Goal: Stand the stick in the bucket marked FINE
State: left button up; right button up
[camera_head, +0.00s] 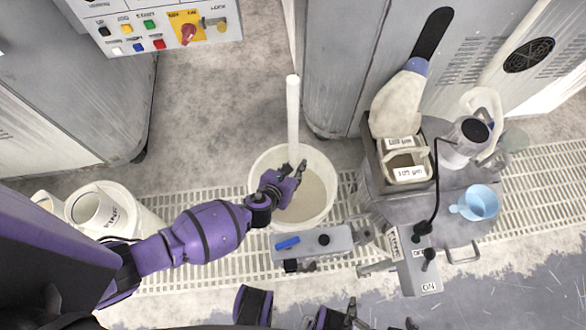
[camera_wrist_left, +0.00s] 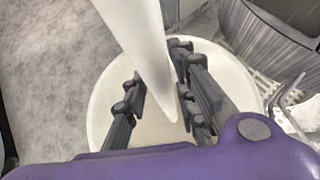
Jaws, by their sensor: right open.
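A long white stick (camera_head: 292,115) rises from the light bucket (camera_head: 258,170), which holds greyish contents; no marking shows on this bucket. My left gripper (camera_head: 296,172) is above this bucket, at the stick's lower part. My right gripper (camera_head: 347,317) is open, partly cut off at the bottom edge.
A control panel (camera_head: 155,25) is at the top left. Floor between the cabinets is clear.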

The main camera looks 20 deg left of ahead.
pick_arm(q)
jog(key=shift+o, duration=1.1)
jog(key=shift+s, duration=0.15)
jog(key=v, duration=1.1)
jog(key=shift+s+r, duration=0.25)
jog(key=shift+r, duration=0.05)
jog(key=shift+a, duration=0.1)
jog(key=shift+s, duration=0.1)
